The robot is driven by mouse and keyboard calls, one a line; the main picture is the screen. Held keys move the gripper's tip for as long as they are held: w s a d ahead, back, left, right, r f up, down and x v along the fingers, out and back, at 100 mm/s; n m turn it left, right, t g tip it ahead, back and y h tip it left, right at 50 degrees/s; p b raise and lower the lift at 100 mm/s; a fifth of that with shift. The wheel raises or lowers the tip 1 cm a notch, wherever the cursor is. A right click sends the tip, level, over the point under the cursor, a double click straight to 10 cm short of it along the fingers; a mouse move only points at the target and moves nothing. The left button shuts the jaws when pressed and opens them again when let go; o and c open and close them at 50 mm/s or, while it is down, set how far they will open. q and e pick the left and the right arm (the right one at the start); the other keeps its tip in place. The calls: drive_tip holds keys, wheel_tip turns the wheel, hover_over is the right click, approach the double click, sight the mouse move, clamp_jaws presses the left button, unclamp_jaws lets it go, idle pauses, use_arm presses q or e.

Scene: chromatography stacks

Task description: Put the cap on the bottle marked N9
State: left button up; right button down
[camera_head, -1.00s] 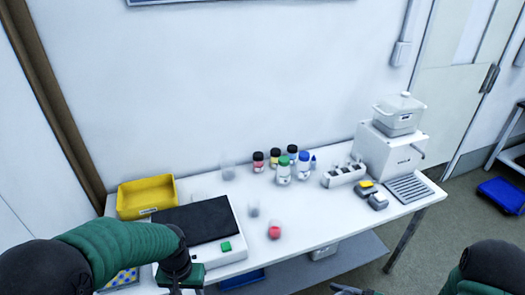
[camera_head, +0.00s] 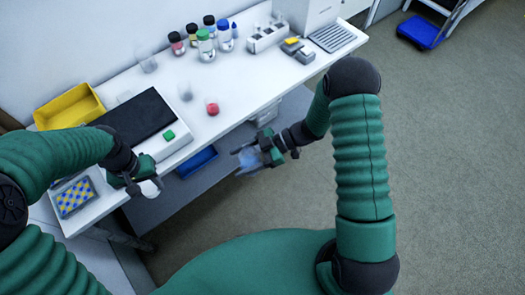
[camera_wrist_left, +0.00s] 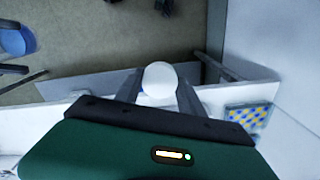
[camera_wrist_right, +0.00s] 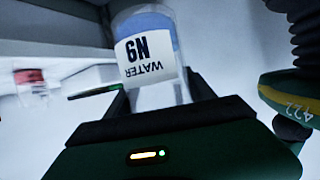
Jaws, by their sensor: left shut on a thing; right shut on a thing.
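My left gripper (camera_head: 141,187) is shut on a round white cap (camera_head: 150,188) over the table's front edge. The cap also shows between the fingers in the left wrist view (camera_wrist_left: 159,84). My right gripper (camera_head: 264,157) is shut on a clear bottle (camera_head: 247,158) in front of the table, over the floor. In the right wrist view the bottle (camera_wrist_right: 146,62) has a white label reading N9 and WATER, upside down in that picture, with blue showing above it. The bottle's mouth is not clear to see. Cap and bottle are well apart.
Several capped bottles (camera_head: 206,45) stand at the table's back. A red-filled vessel (camera_head: 212,107), clear glassware (camera_head: 185,92), a black-topped device (camera_head: 138,117) and a yellow bin (camera_head: 70,106) are on the table. A blue-and-yellow rack (camera_head: 75,197) is at the near left corner.

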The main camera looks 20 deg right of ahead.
drive_tip(key=a+n+g, duration=0.1)
drive_tip(key=a+g, duration=0.1)
drive_tip(key=a, duration=0.1)
drive_tip(key=shift+w+a+f+n, duration=0.2)
drive_tip(key=shift+n, duration=0.2)
use_arm(q)
drive_tip(key=shift+d, duration=0.1)
drive_tip(key=d+r+m, duration=0.3)
drive_tip(key=d, duration=0.6)
drive_tip(key=w+d+r+m, duration=0.1)
drive_tip(key=d+r+m, duration=0.2)
drive_tip(key=d, duration=0.5)
drive_tip(key=d+r+m, duration=0.3)
drive_tip(key=d, duration=0.6)
drive_tip(key=shift+w+d+r+m, duration=0.3)
drive_tip(key=shift+w+m, duration=0.1)
drive_tip(key=shift+f, duration=2)
use_arm(e)
drive_tip(key=shift+d, duration=0.1)
